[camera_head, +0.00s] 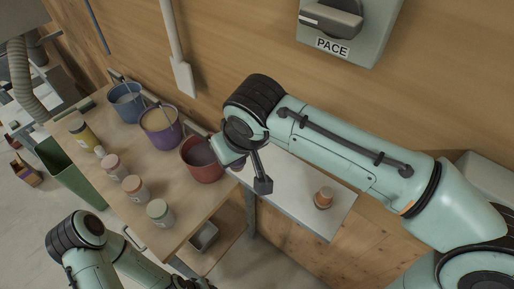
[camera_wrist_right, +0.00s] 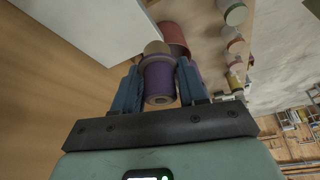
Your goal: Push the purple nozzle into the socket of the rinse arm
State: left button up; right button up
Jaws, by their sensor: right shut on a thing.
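The purple nozzle (camera_wrist_right: 158,82) is between the two blue fingers of my right gripper (camera_wrist_right: 160,90), which is shut on it. A round tan piece (camera_wrist_right: 156,47) shows at the nozzle's far end; I cannot tell whether it touches it. In the head view my wrist mostly hides the right gripper, and only a bit of purple (camera_head: 237,163) shows below it. A dark rod with a block at its end (camera_head: 263,186) shows beside my wrist; I cannot tell whether it is the rinse arm. No socket is clearly visible. My left gripper is out of view.
A red pot (camera_head: 202,160), purple pot (camera_head: 161,126) and blue pot (camera_head: 126,101) stand on the wooden bench (camera_head: 190,207), with several jars in front. An orange-brown piece (camera_head: 323,197) stands on the white shelf (camera_head: 290,185). A PACE dial (camera_head: 332,18) is on the wall.

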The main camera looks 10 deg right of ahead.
jog(key=w+d+f, duration=0.2)
jog(key=w+d, duration=0.1)
jog(key=w+d+f, duration=0.1)
jog(key=d, duration=0.1)
jog(key=shift+w+d, duration=0.25)
jog(key=shift+s+f, duration=0.1)
jog(key=shift+s, duration=0.05)
notch_tip(320, 180, down, 3)
jog(key=shift+r, duration=0.1)
jog(key=shift+w+d+f, duration=0.1)
jog(key=shift+w+f, duration=0.1)
jog(key=shift+f, duration=0.1)
jog(key=shift+s+f, duration=0.1)
jog(key=shift+f, duration=0.15)
jog(key=o, duration=1.2)
jog(key=shift+c, duration=0.2)
jog(key=shift+r, duration=0.1)
